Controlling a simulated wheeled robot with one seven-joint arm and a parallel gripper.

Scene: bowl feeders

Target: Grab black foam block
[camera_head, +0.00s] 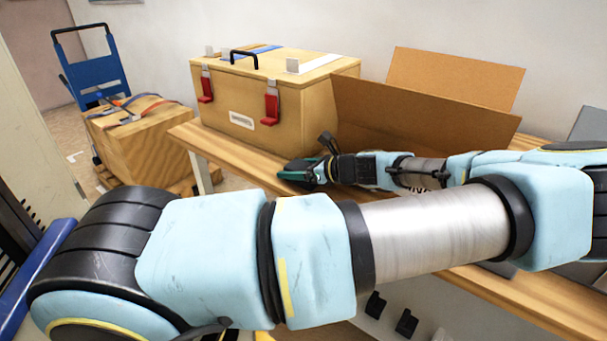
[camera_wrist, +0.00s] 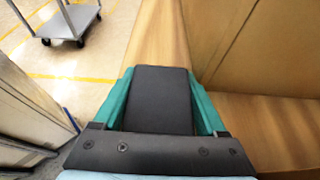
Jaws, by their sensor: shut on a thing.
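The black foam block (camera_wrist: 160,98) shows in the wrist view as a dark, flat-faced block between the two green fingers of my gripper (camera_wrist: 161,76). The fingers press along its left and right sides. The block lies over the wooden table top in that view; I cannot tell whether it touches the wood. In the head view my gripper (camera_head: 300,173) is at the front edge of the table, before the wooden case and left of the open cardboard box. The block cannot be made out clearly there.
The wooden table (camera_head: 240,158) carries a wooden case (camera_head: 235,95) with red latches and an open cardboard box (camera_head: 420,115). A strapped wooden crate (camera_head: 140,140) and a blue hand truck (camera_head: 95,75) stand at the left. A grey cart (camera_wrist: 68,20) stands on the floor beyond the table.

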